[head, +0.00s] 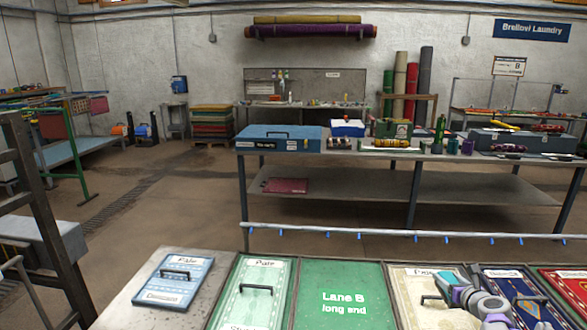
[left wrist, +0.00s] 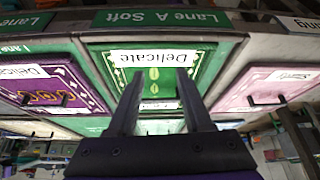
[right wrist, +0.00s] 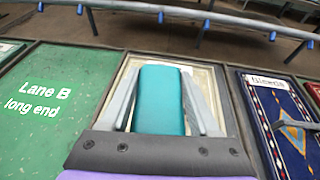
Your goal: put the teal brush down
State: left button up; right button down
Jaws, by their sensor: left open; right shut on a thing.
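The teal brush (right wrist: 160,104) is a smooth teal block between the fingers of my right gripper (right wrist: 160,74) in the right wrist view. The gripper is shut on it, over a cream rug sample (right wrist: 206,84); whether the brush touches the rug I cannot tell. In the head view my right gripper (head: 453,287) is over the right part of the cream sample (head: 415,300). My left gripper (left wrist: 160,82) is open and empty in the left wrist view, above a green rug sample labelled Delicate (left wrist: 98,62). It is not seen in the head view.
The green Lane B panel (head: 345,312) lies left of the cream sample, and a navy patterned sample (right wrist: 283,128) lies right of it. A rail with blue clips (head: 390,234) runs behind. A work table (head: 340,150) with boxes and rolls stands beyond.

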jog(key=s+a+n+y, duration=0.1)
jog(key=s+a, duration=0.4)
jog(key=a, duration=0.4)
jog(key=s+a+n+y+p, duration=0.1)
jog(key=s+a, duration=0.4)
jog(key=a, duration=0.5)
jog(key=s+a+n+y+p, duration=0.1)
jog(key=s+a+y, duration=0.1)
jog(key=s+a, duration=0.4)
jog(key=a, duration=0.4)
jog(key=shift+a+n+g, duration=0.2)
jog(key=shift+n+g, duration=0.1)
jog(key=shift+n, duration=0.1)
jog(key=shift+s, duration=0.2)
